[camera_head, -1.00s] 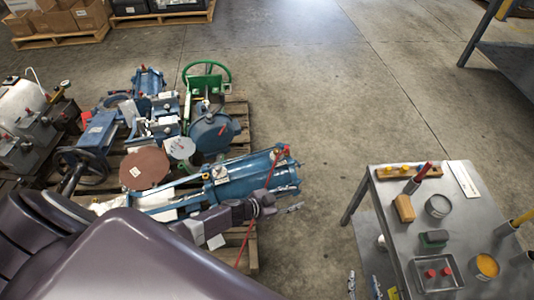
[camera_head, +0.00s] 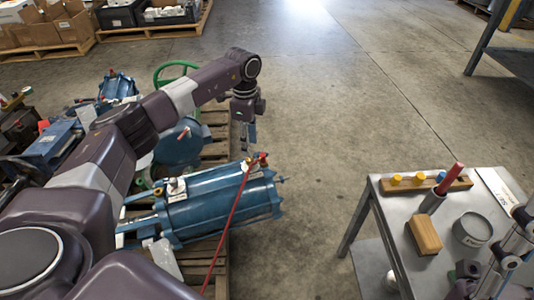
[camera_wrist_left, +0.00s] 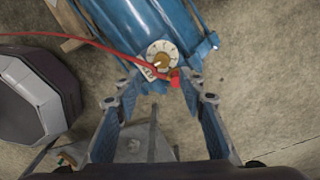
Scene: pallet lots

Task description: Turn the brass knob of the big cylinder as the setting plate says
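The big blue cylinder (camera_head: 215,205) lies on a pallet, with a red hose across it; it also shows in the left wrist view (camera_wrist_left: 150,25). At its end, the brass knob (camera_wrist_left: 162,57) sits on a round pale dial with dark marks. A small pale plate (camera_wrist_left: 147,73) with dark marks, too small to read, sits beside the dial. My left gripper (camera_head: 248,145) points down above that end; in the left wrist view (camera_wrist_left: 160,88) its fingers are open, apart from the knob. A gripper at the lower right edge, probably my right one (camera_head: 505,250), is partly cut off.
A red fitting (camera_wrist_left: 175,77) is close beside the knob, between the fingers' directions. The red hose (camera_head: 230,220) runs down from the cylinder's end. Floor between is clear.

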